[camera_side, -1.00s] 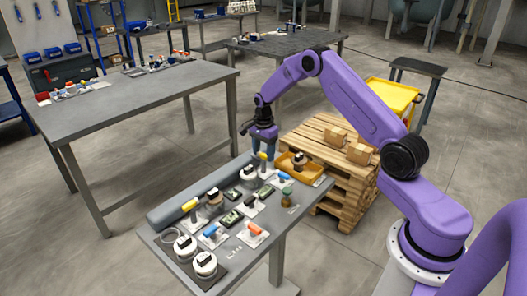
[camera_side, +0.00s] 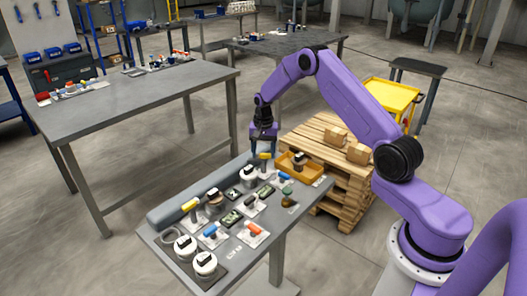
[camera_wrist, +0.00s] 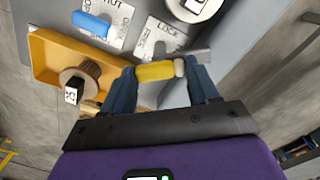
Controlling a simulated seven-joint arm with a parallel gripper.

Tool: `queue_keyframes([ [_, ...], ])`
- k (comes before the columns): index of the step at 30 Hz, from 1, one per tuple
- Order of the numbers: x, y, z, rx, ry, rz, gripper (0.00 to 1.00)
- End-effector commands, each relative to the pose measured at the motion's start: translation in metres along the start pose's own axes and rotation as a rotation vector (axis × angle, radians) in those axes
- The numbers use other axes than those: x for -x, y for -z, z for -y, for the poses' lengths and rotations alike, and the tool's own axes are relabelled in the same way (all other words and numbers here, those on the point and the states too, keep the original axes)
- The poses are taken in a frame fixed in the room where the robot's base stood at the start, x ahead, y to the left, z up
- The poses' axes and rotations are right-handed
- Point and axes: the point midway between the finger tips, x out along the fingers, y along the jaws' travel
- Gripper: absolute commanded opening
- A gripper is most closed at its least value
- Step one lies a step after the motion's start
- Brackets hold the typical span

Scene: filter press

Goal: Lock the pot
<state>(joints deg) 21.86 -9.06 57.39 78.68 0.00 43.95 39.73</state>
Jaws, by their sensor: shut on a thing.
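My gripper (camera_wrist: 162,82) is at the yellow lever handle (camera_wrist: 155,71), with one finger on each side of it, shut on it. The handle belongs to a plate (camera_wrist: 158,38) marked LOCK. In the side view my gripper (camera_side: 263,148) reaches down to this yellow handle (camera_side: 265,156) at the far end of the bench. A white-topped pot (camera_side: 248,173) stands just left of the handle; part of a white pot top (camera_wrist: 192,8) shows at the top of the wrist view. The lever's base is partly hidden by my fingers.
An orange tray (camera_wrist: 42,52) holds a brown-flanged part with a marked block (camera_wrist: 72,93). A blue lever (camera_wrist: 92,24) is close by. Other levers and pots crowd the grey bench (camera_side: 240,262). A pallet stack (camera_side: 330,185) stands behind right.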

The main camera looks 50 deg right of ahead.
Motion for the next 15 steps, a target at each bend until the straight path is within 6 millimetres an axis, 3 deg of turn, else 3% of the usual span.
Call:
queue_keyframes([
  [15,0.0005,0.0000,-0.0001,0.489,0.000,0.000,0.29],
])
